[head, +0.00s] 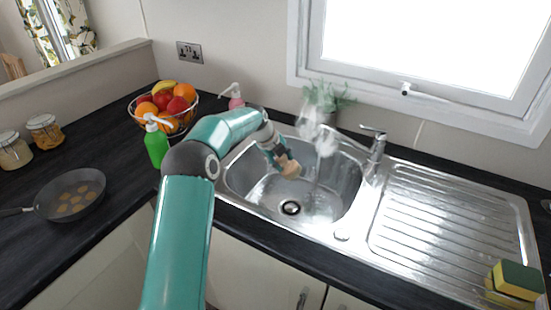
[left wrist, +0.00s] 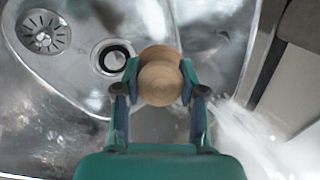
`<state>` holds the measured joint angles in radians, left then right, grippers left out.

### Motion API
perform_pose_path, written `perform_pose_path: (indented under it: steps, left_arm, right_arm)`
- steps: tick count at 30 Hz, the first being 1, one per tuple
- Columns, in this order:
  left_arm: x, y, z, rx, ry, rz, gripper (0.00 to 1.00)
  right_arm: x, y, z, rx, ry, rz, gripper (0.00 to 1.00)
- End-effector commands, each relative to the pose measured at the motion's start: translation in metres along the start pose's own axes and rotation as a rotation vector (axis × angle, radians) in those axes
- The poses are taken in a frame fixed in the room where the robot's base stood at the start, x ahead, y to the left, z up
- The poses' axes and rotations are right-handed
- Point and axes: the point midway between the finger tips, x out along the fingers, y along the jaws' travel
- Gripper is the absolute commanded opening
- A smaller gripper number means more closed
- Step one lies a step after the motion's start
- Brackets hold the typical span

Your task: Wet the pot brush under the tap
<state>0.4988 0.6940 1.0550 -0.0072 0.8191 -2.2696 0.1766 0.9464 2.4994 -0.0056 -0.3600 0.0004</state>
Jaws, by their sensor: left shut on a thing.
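My left gripper (head: 281,158) reaches over the sink basin (head: 236,178) and is shut on the pot brush (head: 289,168). The brush has a round, pale wooden part; in the left wrist view the wooden knob of the pot brush (left wrist: 160,76) sits between the two fingers of my left gripper (left wrist: 160,92). Its bristles are hidden there. The chrome tap (head: 376,146) stands at the back right of the basin. A thin water stream (head: 316,180) and whitish spray show in the basin to the right of the brush, apart from it in the head view. My right gripper is out of view.
A green soap bottle (head: 156,145), a fruit basket (head: 166,106) and a pink dispenser (head: 235,97) stand left of the sink. A pan (head: 74,194) is at far left. The ribbed drainer (head: 450,225) is clear except for sponges (head: 518,280) at its front right corner.

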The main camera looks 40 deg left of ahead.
Motion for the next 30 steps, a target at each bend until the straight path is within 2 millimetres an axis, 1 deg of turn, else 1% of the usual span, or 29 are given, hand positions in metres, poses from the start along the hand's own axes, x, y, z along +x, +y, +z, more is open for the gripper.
perform_pose_path:
  steps: [1,12,18,24,30]
  left_arm:
    - [0.000,-0.006,-0.005,0.002,0.001,-0.001,0.05]
    - [0.015,-0.035,-0.032,0.001,-0.001,-0.001,0.05]
    - [0.022,-0.047,-0.043,-0.001,-0.001,0.000,0.05]
    - [0.026,-0.052,-0.049,-0.002,-0.002,0.000,0.05]
    - [0.027,-0.053,-0.050,-0.002,-0.002,-0.001,0.05]
  right_arm:
    - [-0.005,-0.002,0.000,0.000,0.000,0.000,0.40]
    - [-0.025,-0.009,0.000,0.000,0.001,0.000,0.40]
    - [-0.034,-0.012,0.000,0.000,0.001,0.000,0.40]
    - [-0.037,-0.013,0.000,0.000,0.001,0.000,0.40]
    - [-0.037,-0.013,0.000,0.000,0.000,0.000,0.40]
